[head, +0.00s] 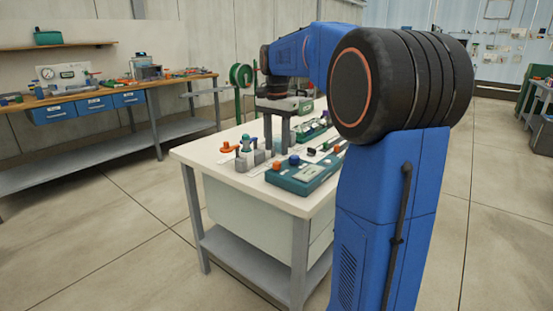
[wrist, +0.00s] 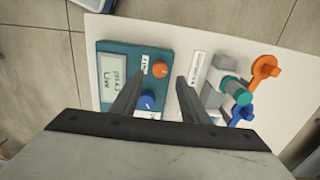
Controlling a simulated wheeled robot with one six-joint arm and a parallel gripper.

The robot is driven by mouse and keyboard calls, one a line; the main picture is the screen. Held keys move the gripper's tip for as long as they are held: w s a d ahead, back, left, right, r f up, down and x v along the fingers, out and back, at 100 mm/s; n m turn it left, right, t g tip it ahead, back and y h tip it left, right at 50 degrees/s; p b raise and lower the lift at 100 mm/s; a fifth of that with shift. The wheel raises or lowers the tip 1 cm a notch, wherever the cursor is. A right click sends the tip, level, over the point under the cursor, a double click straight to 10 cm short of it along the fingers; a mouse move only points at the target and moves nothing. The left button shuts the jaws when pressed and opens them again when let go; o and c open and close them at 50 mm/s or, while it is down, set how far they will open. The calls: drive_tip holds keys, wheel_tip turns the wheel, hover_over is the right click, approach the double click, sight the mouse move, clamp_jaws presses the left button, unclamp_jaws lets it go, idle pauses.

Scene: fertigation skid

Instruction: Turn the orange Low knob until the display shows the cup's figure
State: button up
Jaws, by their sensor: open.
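The teal meter box (head: 300,184) lies on the white table and also shows in the wrist view (wrist: 128,50). Its pale display (wrist: 114,77) carries dark text, seen sideways, too small to read surely. The orange knob (wrist: 160,69) sits on the box beside the display, with a blue knob (wrist: 147,102) near it. In the head view the orange knob (head: 277,166) is at the box's left end. My gripper (wrist: 162,75) is open and points down, its fingertips either side of the orange knob in the wrist view. Contact cannot be told. I cannot make out a cup for certain.
Beside the box stands a grey fitting with a teal-capped cylinder (wrist: 237,91), an orange lever (wrist: 264,70) and a blue lever (wrist: 241,113). A green tray (head: 315,130) lies farther back. The table's front edge is bare. A workbench (head: 130,102) stands at the left wall.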

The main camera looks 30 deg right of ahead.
sight(277, 162)
drive_tip(key=shift+f, duration=2.65)
clamp_jaws()
drive_tip(key=shift+n, duration=0.3)
drive_tip(key=n, duration=0.5)
drive_tip(key=shift+n, duration=0.3)
drive_tip(key=n, duration=0.5)
drive_tip(key=shift+r, duration=0.1)
drive_tip(key=shift+n, duration=0.4)
